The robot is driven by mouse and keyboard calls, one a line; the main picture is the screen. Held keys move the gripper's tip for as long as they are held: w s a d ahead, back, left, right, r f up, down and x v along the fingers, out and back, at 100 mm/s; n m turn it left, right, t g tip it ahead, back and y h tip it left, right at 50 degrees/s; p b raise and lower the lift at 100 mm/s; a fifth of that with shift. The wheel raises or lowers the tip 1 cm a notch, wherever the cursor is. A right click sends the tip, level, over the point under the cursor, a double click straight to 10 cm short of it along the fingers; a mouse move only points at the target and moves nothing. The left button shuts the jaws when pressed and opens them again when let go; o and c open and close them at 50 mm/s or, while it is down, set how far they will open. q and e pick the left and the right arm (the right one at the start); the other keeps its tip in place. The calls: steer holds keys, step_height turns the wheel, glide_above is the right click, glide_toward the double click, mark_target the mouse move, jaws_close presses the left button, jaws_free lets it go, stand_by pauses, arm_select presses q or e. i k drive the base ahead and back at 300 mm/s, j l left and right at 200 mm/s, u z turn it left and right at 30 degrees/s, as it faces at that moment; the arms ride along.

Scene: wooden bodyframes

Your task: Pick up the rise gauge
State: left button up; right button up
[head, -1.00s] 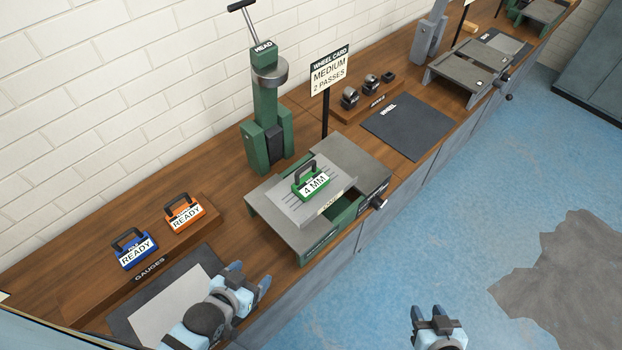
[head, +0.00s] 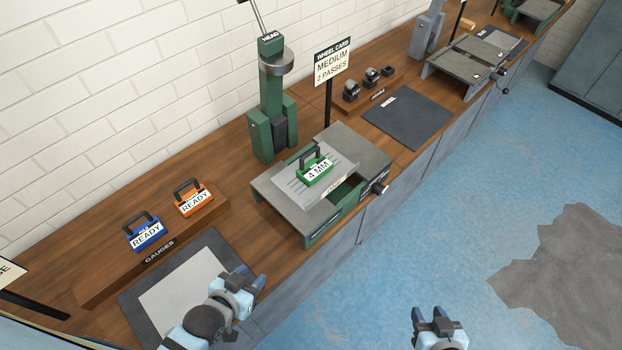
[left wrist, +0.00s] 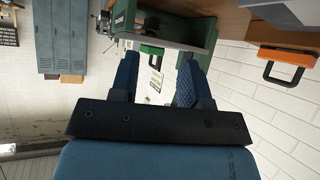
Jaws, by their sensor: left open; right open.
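Three handled gauges are in the head view. A blue gauge (head: 146,233) and an orange gauge (head: 194,199), both marked READY, stand on the wooden gauge rack. A green gauge (head: 315,170) marked 4 MM sits on the plate of the green machine. The small print is too fine to tell which is the rise gauge. My left gripper (head: 249,281) is open and empty above the bench's front edge, right of and nearer than the rack. The orange gauge also shows in the left wrist view (left wrist: 284,66), right of the fingers. My right gripper (head: 427,312) is open over the floor.
A dark mat with a grey sheet (head: 190,292) lies in front of the rack. The green machine (head: 310,215), its column (head: 271,105) and the wheel card (head: 333,62) stand further right. Blue floor is open at right.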

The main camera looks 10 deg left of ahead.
mark_target(309, 172)
steer(key=k+u, duration=0.2)
steer(key=u, duration=0.2)
steer(key=k+j+u, duration=0.1)
steer(key=k+u, duration=0.15)
steer(key=u, duration=1.95)
steer(key=l+u, duration=0.1)
steer(key=u, duration=0.65)
steer(key=k+l+u, duration=0.1)
steer(key=u, duration=0.7)
steer(key=k+l, duration=0.45)
steer(key=k, duration=0.15)
steer(key=k+l, duration=0.4)
steer(key=k, duration=0.2)
steer(key=k+l, duration=0.45)
steer(key=k, duration=0.15)
